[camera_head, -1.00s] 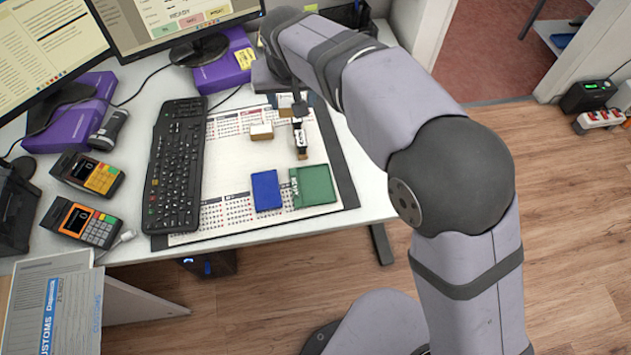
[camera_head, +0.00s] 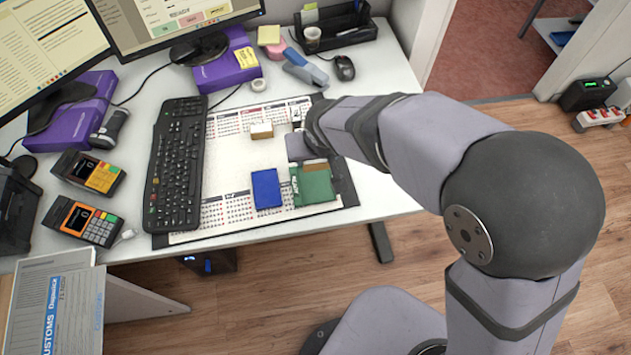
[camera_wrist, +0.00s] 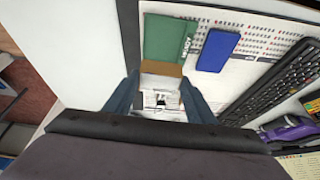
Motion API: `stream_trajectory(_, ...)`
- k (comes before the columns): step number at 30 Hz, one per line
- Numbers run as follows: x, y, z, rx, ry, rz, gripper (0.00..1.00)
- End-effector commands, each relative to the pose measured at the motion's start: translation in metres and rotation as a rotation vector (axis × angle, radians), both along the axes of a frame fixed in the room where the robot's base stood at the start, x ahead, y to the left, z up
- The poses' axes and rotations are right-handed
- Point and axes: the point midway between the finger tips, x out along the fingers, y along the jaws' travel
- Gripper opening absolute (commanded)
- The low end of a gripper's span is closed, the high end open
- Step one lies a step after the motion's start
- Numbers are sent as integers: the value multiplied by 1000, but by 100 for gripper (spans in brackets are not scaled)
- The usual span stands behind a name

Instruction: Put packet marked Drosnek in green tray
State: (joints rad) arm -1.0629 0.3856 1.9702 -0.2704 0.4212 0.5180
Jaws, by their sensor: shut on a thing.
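My gripper (camera_wrist: 160,84) is shut on a small packet (camera_wrist: 161,73) with a brown cardboard face and a pale face bearing dark print too small to read. In the head view the arm hides most of the gripper, and a brown strip of the packet (camera_head: 315,164) shows at the back edge of the green tray. The green tray (camera_head: 318,188) lies at the mat's front right; in the wrist view it (camera_wrist: 170,38) is just beyond the packet. I cannot tell the packet's height above it. The name Drosnek is not legible.
A blue tray (camera_head: 266,189) lies left of the green one. Another small white-and-brown packet (camera_head: 262,130) sits on the mat (camera_head: 228,160) behind it. A keyboard (camera_head: 175,165) stands at left. The table's front edge is close to the trays.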

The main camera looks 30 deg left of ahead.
Motion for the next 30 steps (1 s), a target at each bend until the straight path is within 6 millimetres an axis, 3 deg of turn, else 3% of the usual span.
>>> stream_trajectory(5, 0, 1, -4, -1, 0, 2, 26)
stream_trajectory(16, 0, 1, -56, -3, 2, 2, 26)
stream_trajectory(25, 0, 1, -65, -1, -1, 2, 26)
stream_trajectory(30, 0, 1, -86, -4, 1, 2, 26)
